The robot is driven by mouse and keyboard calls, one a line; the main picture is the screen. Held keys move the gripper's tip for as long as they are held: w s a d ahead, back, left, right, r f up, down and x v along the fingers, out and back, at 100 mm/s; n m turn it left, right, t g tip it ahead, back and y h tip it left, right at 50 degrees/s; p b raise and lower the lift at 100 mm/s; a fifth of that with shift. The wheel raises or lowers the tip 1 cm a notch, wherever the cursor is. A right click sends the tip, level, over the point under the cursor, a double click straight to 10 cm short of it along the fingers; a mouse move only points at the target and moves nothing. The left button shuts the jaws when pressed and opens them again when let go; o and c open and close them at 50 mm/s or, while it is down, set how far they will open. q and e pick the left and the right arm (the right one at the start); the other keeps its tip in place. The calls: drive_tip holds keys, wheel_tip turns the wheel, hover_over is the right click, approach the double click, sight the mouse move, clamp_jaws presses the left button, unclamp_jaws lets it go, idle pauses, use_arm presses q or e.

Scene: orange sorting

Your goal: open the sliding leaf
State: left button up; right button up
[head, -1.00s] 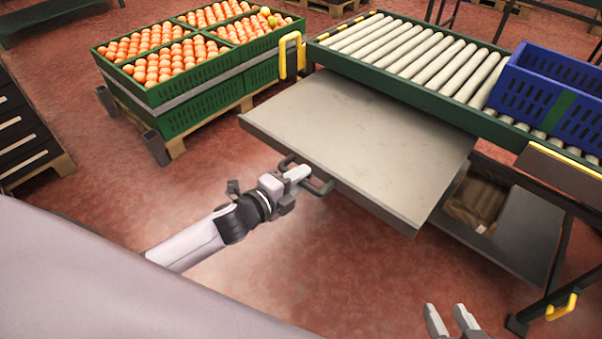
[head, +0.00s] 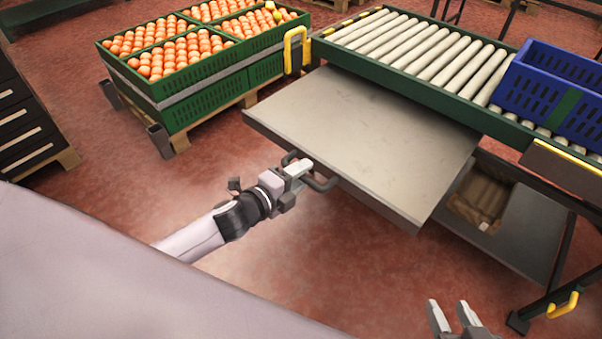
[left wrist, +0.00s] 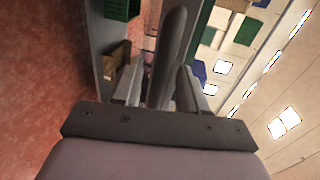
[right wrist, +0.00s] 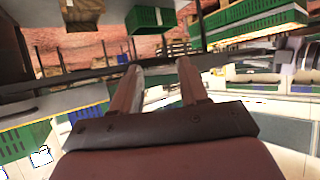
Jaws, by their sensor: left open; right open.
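The sliding leaf (head: 365,140) is a flat grey plate. It sticks out from under the roller conveyor towards me. A dark bar handle (head: 322,186) is fixed to its front edge. My left gripper (head: 298,170) is at the left part of this handle. In the left wrist view the handle bar (left wrist: 172,55) lies between the two open fingers (left wrist: 157,88); whether either finger touches it I cannot tell. My right gripper (head: 453,314) is open and empty at the bottom right, apart from the leaf. It also shows open in the right wrist view (right wrist: 160,80).
The roller conveyor (head: 400,50) carries a blue crate (head: 541,90). Below the leaf is a lower shelf (head: 525,225) with a cardboard box (head: 480,198). Green crates of oranges (head: 205,95) stand on a pallet at back left. The floor before the leaf is clear.

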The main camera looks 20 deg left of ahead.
use_arm(q)
drive_tip(key=p+v, duration=0.1)
drive_tip(key=v, duration=0.5)
drive_tip(key=shift+s, duration=0.3)
use_arm(e)
drive_tip(key=shift+s+d+f+g, duration=0.3)
drive_tip(key=shift+s+d+f, duration=0.05)
drive_tip(key=shift+d+f, duration=0.15)
use_arm(q)
drive_tip(key=shift+a, duration=0.1)
drive_tip(key=s+d+f+n+g+y, duration=0.1)
drive_tip(key=s+d+n+g+y, duration=0.35)
drive_tip(key=s+n, duration=1.15)
drive_tip(key=a+r+n+h+p, duration=0.1)
drive_tip(key=a+r+n+p, duration=0.2)
drive_tip(key=r+p, duration=1.1)
drive_tip(key=p, duration=0.9)
drive_tip(key=shift+w+r+n, duration=0.15)
drive_tip(key=shift+w+n, duration=0.15)
drive_tip(key=shift+w, duration=0.05)
use_arm(e)
drive_tip(key=s+d+r+m+h, duration=0.1)
drive_tip(key=d+r, duration=0.3)
drive_tip(key=r, duration=1.1)
drive_tip(key=shift+s+d+g+h, duration=0.2)
drive_tip(key=shift+s+g+h, duration=0.15)
drive_tip(key=shift+s, duration=0.35)
use_arm(q)
drive_tip(key=shift+a, duration=0.15)
